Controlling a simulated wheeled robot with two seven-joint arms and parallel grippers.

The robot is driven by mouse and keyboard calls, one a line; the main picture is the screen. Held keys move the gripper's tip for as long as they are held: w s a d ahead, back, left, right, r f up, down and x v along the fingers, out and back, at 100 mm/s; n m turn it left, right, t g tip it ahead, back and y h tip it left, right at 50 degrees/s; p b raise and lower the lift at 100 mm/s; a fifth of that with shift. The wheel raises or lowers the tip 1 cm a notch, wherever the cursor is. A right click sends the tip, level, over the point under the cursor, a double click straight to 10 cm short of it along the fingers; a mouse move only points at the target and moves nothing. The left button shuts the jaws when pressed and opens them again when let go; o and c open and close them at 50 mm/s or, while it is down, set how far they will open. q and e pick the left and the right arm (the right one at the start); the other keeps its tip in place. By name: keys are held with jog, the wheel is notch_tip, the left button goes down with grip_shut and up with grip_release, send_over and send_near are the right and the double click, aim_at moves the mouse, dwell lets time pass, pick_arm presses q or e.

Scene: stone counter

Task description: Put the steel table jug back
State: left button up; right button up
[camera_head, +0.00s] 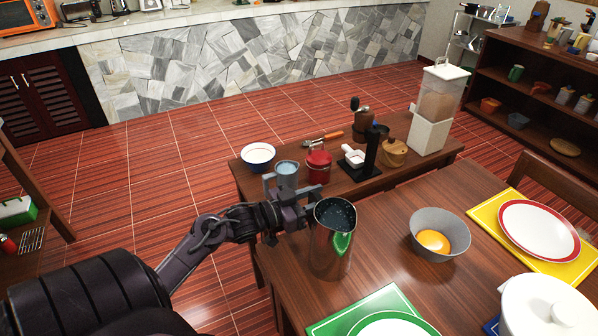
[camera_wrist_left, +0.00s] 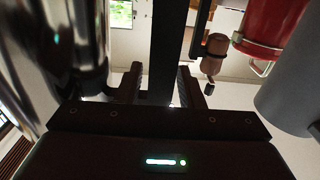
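The steel table jug (camera_head: 330,248) stands upright at the left edge of the dining table, its open top facing up and a green reflection on its side. My left gripper (camera_head: 289,188) is just left of and behind the jug, its two fingers apart and pointing away toward the side table. A shiny steel surface, apparently the jug (camera_wrist_left: 65,55), fills the left side there, outside the fingers. My right gripper is not in view.
The side table (camera_head: 245,185) holds a blue-grey cup (camera_head: 287,173) close behind my fingers, a white bowl (camera_head: 258,155), a red canister (camera_head: 318,167), a black stand (camera_head: 371,152) and a tall dispenser (camera_head: 432,115). A grey bowl (camera_head: 425,222) stands right of the jug, a green mat (camera_head: 335,322) in front.

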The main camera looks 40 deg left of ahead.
pick_arm(q)
jog(key=v, duration=1.1)
jog(key=shift+s+b, duration=0.25)
jog(key=shift+b, duration=0.15)
jog(key=shift+a, duration=0.1)
